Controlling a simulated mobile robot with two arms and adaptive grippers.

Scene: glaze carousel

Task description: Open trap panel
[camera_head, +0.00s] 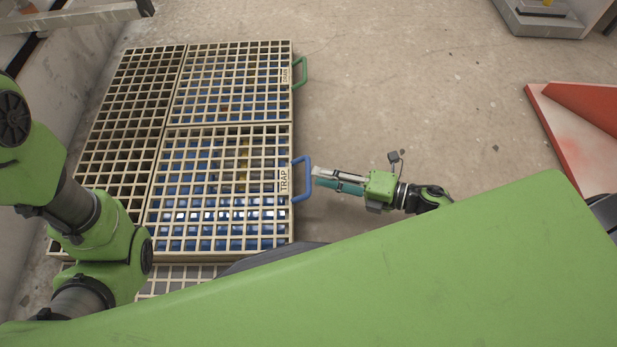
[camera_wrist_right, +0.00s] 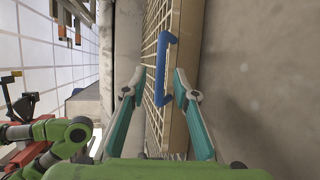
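The trap panel (camera_head: 292,225) is a cream lattice grid with a "TRAP" label (camera_head: 284,181) near its right edge. It lies flat in the floor grating, with blue showing beneath. Its blue U-shaped handle (camera_head: 310,180) sticks out from the right edge. My right gripper (camera_head: 316,178) points left, its fingertips close to the handle. In the right wrist view, its teal fingers (camera_wrist_right: 160,82) are spread apart, and the blue handle (camera_wrist_right: 161,60) shows in the gap. I cannot tell whether they touch it. My left arm is at the left of the head view; its gripper is out of view.
A second panel with a green handle (camera_head: 302,72) lies beyond the trap panel. A wall (camera_head: 55,85) runs along the left. Red and white boards (camera_head: 580,135) lie at the right. The concrete floor (camera_head: 400,100) right of the panels is clear.

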